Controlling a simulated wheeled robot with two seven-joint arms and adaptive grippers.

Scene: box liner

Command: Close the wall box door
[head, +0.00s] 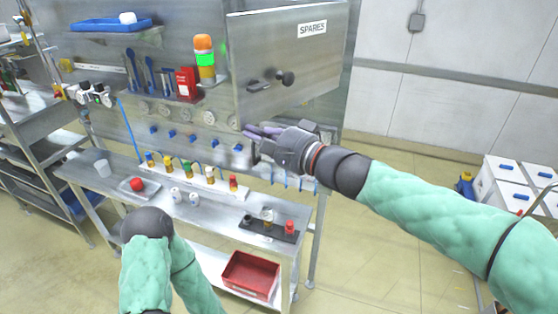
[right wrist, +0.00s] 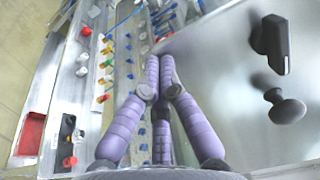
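The wall box door (head: 300,75) is a grey metal panel marked SPARES at the upper middle of the head view. It carries a dark latch handle and a round black knob (head: 285,78). How far the door stands from its box is hard to tell. My right gripper (head: 252,130) is just below the door's lower left part. In the right wrist view, its purple fingers (right wrist: 159,64) converge with their tips close together and hold nothing. The door (right wrist: 225,75) lies to their right, with the handle (right wrist: 271,42) and knob (right wrist: 285,107) apart from them. My left gripper is out of view.
A metal bench (head: 115,180) below holds colored vials, a red ball (head: 137,184) and a black tray (head: 268,229). A red bin (head: 250,275) sits on its lower shelf. Floor to the right is open before white boxes (head: 505,185).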

